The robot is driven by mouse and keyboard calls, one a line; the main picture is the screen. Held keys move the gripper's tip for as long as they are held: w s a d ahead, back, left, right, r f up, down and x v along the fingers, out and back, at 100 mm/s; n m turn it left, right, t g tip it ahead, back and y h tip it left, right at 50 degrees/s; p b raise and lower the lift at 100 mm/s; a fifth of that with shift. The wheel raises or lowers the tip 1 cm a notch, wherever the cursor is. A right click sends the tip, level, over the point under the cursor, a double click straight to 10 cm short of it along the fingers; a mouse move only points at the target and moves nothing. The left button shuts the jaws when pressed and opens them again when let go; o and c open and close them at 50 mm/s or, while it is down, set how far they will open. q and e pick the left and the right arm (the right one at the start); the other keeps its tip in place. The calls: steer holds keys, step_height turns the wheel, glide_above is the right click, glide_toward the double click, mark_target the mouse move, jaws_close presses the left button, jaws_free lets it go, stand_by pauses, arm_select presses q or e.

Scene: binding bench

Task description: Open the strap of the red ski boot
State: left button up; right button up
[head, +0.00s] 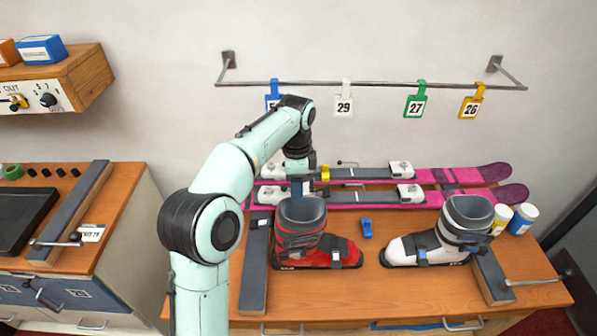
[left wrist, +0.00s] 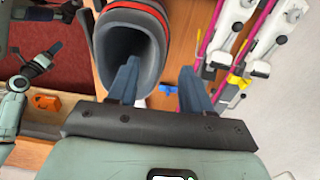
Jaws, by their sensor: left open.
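The red ski boot (head: 340,252) stands on the wooden bench, toe to the right, with a dark grey liner and dark strap and buckle parts across its front. I cannot make out the strap's state. My left gripper (head: 297,188) is open, pointing down just above and behind the boot's top. In the left wrist view its fingers (left wrist: 158,88) are apart and empty. The boot's red-rimmed opening (left wrist: 140,12) lies beside and partly behind one finger. A mint and dark arm part, probably my right arm, shows at that view's left edge; its jaws are unclear.
A white boot (head: 420,247) stands to the right, with a small blue item (head: 366,228) between the boots. Pink skis (head: 470,195) lie behind. Numbered tags hang from a rail (head: 380,83) above. A dark bar (head: 255,270) lies left of the red boot.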

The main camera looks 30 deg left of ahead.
mark_target(297, 205)
arm_select(q)
step_height(297, 205, down, 8)
steer(key=shift+s+r+b, duration=0.1)
steer(key=shift+s+b, duration=0.05)
steer(key=shift+b, duration=0.55)
steer(key=shift+f, duration=0.5)
arm_select(e)
steer(key=s+f, duration=0.2)
steer(key=shift+s+f, duration=0.3)
arm_select(q)
jaws_close()
arm_select(e)
steer(key=shift+o, duration=0.4)
